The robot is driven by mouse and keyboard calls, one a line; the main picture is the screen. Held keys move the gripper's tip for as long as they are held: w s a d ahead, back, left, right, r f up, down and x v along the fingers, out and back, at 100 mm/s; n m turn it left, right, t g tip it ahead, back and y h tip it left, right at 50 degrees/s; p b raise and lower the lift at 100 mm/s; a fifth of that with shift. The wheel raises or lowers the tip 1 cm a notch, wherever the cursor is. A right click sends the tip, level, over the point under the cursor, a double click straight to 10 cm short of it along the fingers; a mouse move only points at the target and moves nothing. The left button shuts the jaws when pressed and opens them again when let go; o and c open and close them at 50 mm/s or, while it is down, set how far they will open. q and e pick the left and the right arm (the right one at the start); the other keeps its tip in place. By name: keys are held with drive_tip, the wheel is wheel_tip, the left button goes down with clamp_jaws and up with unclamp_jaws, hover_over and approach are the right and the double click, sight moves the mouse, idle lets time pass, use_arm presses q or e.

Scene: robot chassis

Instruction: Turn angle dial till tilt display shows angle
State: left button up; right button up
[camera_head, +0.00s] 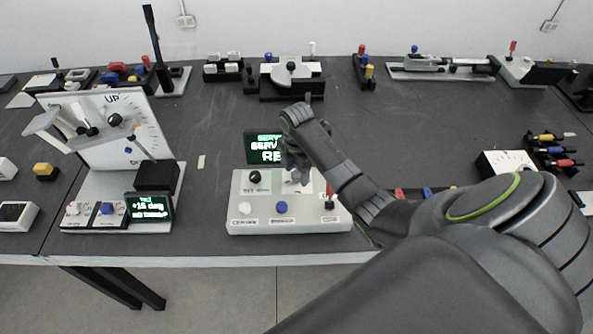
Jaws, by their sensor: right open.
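The servo panel (244,205) is a pale box near the table's front edge. It has a black knob (254,177) at its upper left, a blue button (281,208) and a red-topped switch (329,198). Its green-lit display (264,147) is partly covered by my arm. The tilt display (150,207) at left appears to read "+15 deg", with a blurred line below. Which knob is the angle dial is unclear. My left gripper is out of view.
A tilt stand (118,125) with a white board marked "UP" rises at left. Levers, switches and small devices line the table's back edge. My right arm covers the right front.

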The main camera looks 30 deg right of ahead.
wheel_tip(320, 180, up, 4)
drive_tip(key=shift+w+r, duration=0.1)
drive_tip(key=shift+r, duration=0.05)
wheel_tip(320, 180, up, 5)
drive_tip(key=p, duration=0.1)
wheel_tip(320, 180, up, 8)
drive_tip(key=p, duration=0.8)
hover_over(296, 173)
drive_tip(key=shift+s, duration=0.2)
